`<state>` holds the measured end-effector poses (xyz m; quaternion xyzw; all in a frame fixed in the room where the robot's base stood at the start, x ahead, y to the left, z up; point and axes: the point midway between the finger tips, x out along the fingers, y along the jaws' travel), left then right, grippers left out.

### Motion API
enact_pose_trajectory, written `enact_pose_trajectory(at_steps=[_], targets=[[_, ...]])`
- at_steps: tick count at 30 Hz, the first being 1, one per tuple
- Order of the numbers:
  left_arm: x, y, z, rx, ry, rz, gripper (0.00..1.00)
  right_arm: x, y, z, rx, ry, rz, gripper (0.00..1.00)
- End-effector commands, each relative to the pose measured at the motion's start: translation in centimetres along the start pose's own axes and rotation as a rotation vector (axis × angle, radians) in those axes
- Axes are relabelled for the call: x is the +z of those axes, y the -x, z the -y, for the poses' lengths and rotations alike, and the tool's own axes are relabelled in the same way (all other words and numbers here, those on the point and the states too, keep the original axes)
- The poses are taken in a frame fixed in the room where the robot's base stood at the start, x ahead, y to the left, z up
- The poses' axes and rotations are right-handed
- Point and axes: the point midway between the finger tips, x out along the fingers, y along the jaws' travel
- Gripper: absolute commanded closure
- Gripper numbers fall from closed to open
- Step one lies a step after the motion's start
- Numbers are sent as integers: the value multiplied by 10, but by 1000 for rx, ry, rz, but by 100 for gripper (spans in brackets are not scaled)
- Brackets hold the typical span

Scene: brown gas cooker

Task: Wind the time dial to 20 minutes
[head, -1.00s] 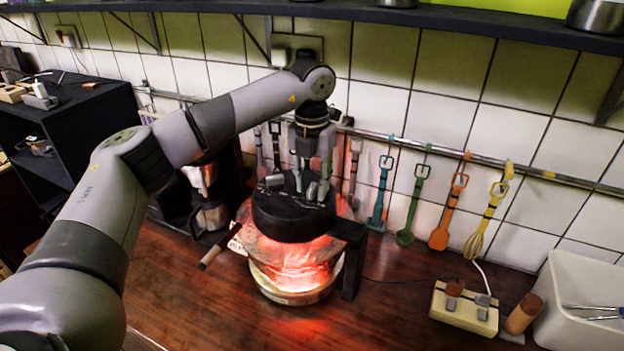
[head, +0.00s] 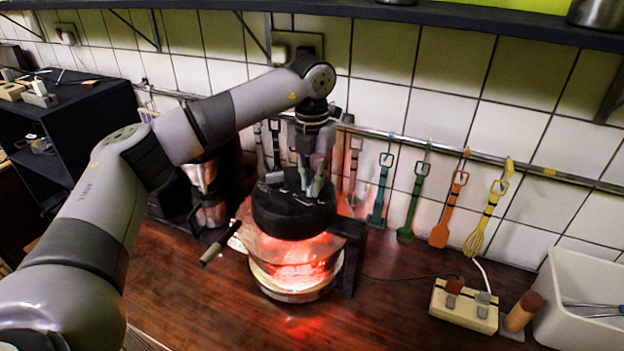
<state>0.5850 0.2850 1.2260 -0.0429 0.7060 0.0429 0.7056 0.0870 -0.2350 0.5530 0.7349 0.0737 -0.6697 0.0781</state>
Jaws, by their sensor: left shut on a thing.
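The cooker stands on the wooden worktop in the head view, with a round black top (head: 292,222) over a clear bowl (head: 296,250) that glows red. My left gripper (head: 308,188) comes down from above onto the black top. Its fingers are shut on a small part there, which I take to be the time dial. The fingers hide most of that part, and I cannot read any minute marks or pointer. My right gripper is not in view.
A black side bracket (head: 348,255) stands against the cooker's right. A dark handle (head: 220,244) sticks out at its left. Utensils, such as a green spatula (head: 412,205), hang behind. A switch box (head: 464,305) and white bin (head: 580,305) are at the right. The front worktop is clear.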

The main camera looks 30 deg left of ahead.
Motion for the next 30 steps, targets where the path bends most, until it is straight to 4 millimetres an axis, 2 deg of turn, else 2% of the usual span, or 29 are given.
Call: enact_pose_trajectory(at_steps=[3, 11, 12, 20, 30], targets=[[1, -2, 0, 0, -50, 1, 100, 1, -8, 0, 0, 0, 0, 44], [1, 1, 0, 0, -64, 2, 100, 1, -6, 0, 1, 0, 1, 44], [1, 1, 0, 0, -64, 2, 85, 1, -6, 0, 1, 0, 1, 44], [1, 0, 0, 0, -64, 1, 68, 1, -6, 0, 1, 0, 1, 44], [1, 3, 0, 0, -64, 2, 68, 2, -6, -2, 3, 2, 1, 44]])
